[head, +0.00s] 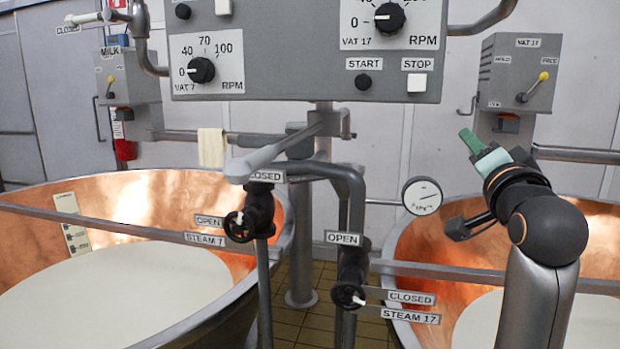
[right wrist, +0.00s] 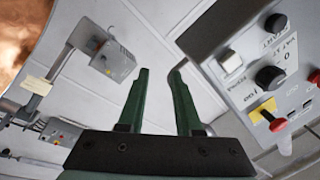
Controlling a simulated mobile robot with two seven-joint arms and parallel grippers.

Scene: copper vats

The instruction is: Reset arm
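My right arm (head: 545,235) comes up from the bottom right of the head view, in front of the right copper vat. Its gripper (head: 477,142) has green fingers pointing up and left. In the right wrist view the two green fingers (right wrist: 160,72) stand apart with nothing between them, so the gripper is open and empty. It is raised in the air and appears to touch nothing. My left arm and gripper do not show in either view.
A grey control panel (head: 300,65) hangs at top centre. Copper vats stand left (head: 130,205) and right (head: 410,250). Between them are the steam 7 valve (head: 240,225) and steam 17 valve (head: 347,294). A VAT 17 lever box (head: 515,75) and a gauge (head: 422,196) are near my gripper.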

